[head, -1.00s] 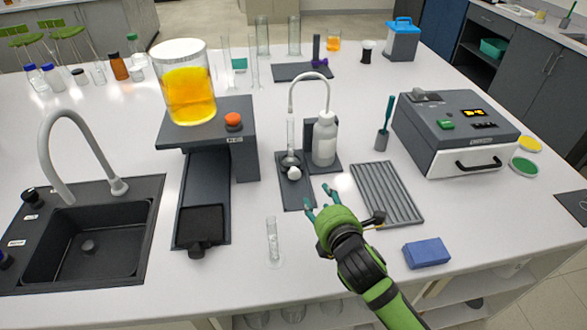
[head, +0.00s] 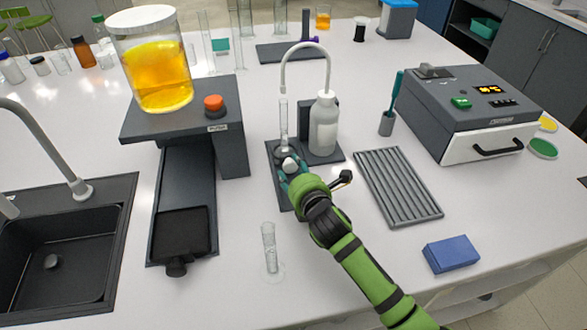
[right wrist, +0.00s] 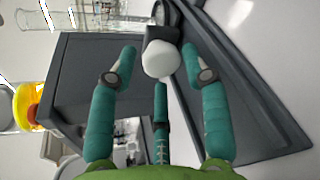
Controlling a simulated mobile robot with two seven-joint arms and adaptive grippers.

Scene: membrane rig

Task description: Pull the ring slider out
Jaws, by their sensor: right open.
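The ring slider (head: 281,153) is a dark ring low on the slim membrane rig, with a white rounded knob (head: 290,165) on its near side. The knob also shows large in the right wrist view (right wrist: 160,59), fixed to a small dark block. My right gripper (right wrist: 160,68) is open, with teal fingers on either side of the knob and a third below it. I cannot tell whether any finger touches it. In the head view the right gripper (head: 290,176) partly hides the knob and the rig's base plate (head: 274,151). My left gripper is not in view.
A white bottle (head: 323,125) with a curved tube stands just behind the rig. A grooved grey tray (head: 398,187) lies to the right. A glass cylinder (head: 269,249) stands in front, left of my arm. A dark stand with an orange-filled vessel (head: 158,75) is left.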

